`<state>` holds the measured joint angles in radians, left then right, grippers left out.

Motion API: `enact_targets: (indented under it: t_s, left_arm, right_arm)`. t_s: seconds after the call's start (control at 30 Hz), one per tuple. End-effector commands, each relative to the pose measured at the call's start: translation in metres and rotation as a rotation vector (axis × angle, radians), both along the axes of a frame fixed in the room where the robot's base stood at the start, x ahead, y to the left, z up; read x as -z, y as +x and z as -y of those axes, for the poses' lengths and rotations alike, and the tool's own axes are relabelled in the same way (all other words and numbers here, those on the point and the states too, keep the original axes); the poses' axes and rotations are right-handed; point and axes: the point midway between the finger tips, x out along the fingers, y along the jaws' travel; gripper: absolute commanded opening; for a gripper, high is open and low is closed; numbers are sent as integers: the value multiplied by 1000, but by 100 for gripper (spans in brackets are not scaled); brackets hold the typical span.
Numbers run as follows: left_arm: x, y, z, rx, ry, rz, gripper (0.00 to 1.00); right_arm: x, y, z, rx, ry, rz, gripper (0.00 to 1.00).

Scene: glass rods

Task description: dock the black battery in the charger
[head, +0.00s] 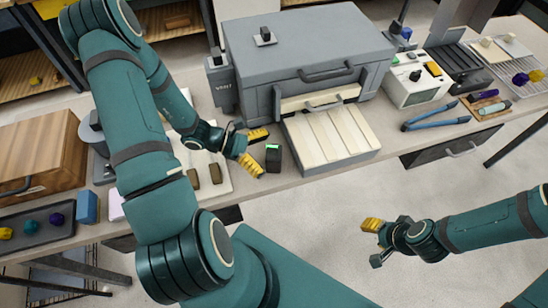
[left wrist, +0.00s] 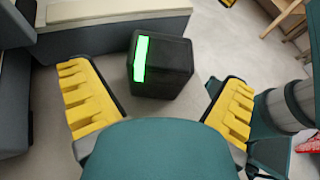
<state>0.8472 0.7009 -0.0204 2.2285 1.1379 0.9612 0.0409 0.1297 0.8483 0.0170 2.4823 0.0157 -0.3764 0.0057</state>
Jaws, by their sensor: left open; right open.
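A black block with a bright green strip (head: 273,157), which looks like the black battery, stands on the bench left of the slatted tray. In the left wrist view the block (left wrist: 172,75) is upright, beyond and between the fingertips, not gripped. My left gripper (head: 254,149) is open and empty just left of it; its yellow finger pads also show in the left wrist view (left wrist: 155,98). My right gripper (head: 373,243) is open and empty over the floor in front of the bench. A white device with a green display (head: 412,92) at the right back may be the charger; I cannot tell for sure.
A large grey furnace (head: 300,55) stands behind, with a cream slatted tray (head: 332,136) out in front, close to the block. Blue-handled tongs (head: 432,115) lie right of it. A wooden box (head: 40,155) and a dark tray (head: 35,225) are at the left.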

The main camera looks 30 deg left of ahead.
Motion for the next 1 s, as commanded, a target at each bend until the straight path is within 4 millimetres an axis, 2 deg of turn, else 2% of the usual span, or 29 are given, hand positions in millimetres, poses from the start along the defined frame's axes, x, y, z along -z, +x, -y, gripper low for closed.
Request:
enact_targets:
  t_s: [0.1, 0.2, 0.47, 0.5, 0.57, 0.7, 1.0]
  left_arm:
    - [8, 8, 15, 3, -2, 0, 100]
    - [11, 11, 21, 1, -1, 0, 100]
    - [11, 13, 23, -1, 1, 1, 100]
    - [11, 13, 23, -1, 1, 1, 93]
    - [11, 13, 23, 0, 0, 0, 72]
    - [11, 13, 23, 0, 0, 0, 23]
    - [11, 13, 23, 0, 0, 1, 22]
  right_arm:
    - [2, 0, 0, 0, 0, 0, 47]
    - [2, 0, 0, 0, 0, 0, 47]
    - [2, 0, 0, 0, 0, 0, 47]
    - [2, 0, 0, 0, 0, 0, 47]
    - [2, 0, 0, 0, 0, 0, 47]
    - [2, 0, 0, 0, 0, 0, 47]
    - [2, 0, 0, 0, 0, 0, 47]
